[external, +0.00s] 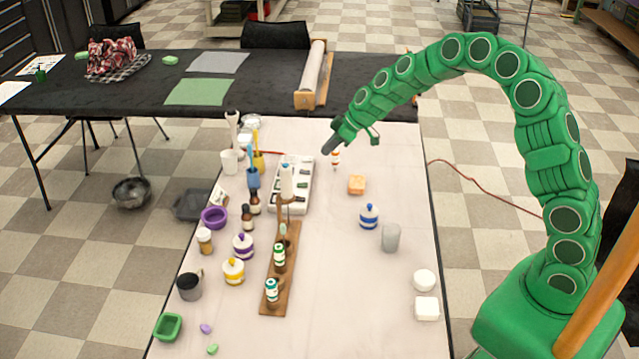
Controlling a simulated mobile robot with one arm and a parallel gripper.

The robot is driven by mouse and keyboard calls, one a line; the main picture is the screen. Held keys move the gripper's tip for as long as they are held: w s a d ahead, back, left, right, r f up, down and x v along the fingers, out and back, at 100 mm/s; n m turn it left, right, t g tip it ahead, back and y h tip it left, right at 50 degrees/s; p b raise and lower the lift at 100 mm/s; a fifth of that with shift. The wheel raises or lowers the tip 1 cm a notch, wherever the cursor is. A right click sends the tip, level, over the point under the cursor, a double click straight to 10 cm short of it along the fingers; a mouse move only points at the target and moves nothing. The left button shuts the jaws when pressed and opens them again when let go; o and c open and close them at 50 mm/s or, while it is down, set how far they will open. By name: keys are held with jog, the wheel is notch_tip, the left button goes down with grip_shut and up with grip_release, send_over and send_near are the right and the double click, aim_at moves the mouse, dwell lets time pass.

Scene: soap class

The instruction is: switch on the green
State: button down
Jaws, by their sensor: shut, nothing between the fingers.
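A white box (276,204) with several dark patches on its top lies on the light table, left of my gripper. Some patches look greenish, but they are too small to tell whether they are switches or how they are set. My gripper (327,150) is shut and empty, at the end of the green arm. It is up and to the right of the box in the picture, apart from it.
A small orange-and-white bottle (335,160) stands close to my gripper. The front right table is mostly clear.

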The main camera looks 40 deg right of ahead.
jog(key=shift+w+d+f, duration=0.3)
jog(key=shift+w+f, duration=0.15)
send_over(304, 185)
jog(key=s+d, duration=0.1)
notch_tip(304, 185, down, 8)
jog(key=shift+d, duration=0.1)
notch_tip(304, 185, down, 2)
jog(key=shift+s+d+f, duration=0.15)
jog(key=shift+f, duration=0.8)
jog(key=shift+s+d+f, duration=0.1)
jog(key=shift+f, duration=0.15)
jog(key=shift+r, duration=0.2)
